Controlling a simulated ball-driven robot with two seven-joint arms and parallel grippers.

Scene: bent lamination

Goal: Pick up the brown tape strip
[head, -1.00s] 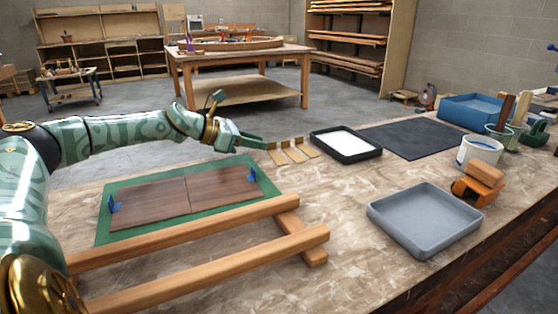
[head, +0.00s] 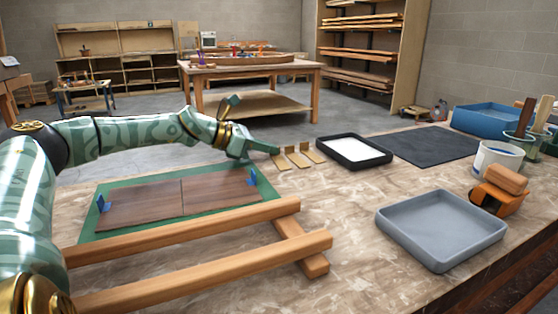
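Three short tan-brown tape strips lie side by side on the bench just left of the black-rimmed tray: a left one (head: 281,162), a middle one (head: 297,157) and a right one (head: 313,153). My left gripper (head: 270,148) reaches in from the left, and its tip is at the upper end of the left strip. I cannot tell whether it touches that strip, or how far apart its fingers are. My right gripper is not in view.
Two wood veneer panels (head: 145,203) lie on a green mat (head: 90,234), with wooden bars (head: 195,229) in front. A black tray (head: 354,151) with a white inside, a dark mat (head: 435,146) and a grey tray (head: 441,228) stand to the right. Bare bench lies between the bars and grey tray.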

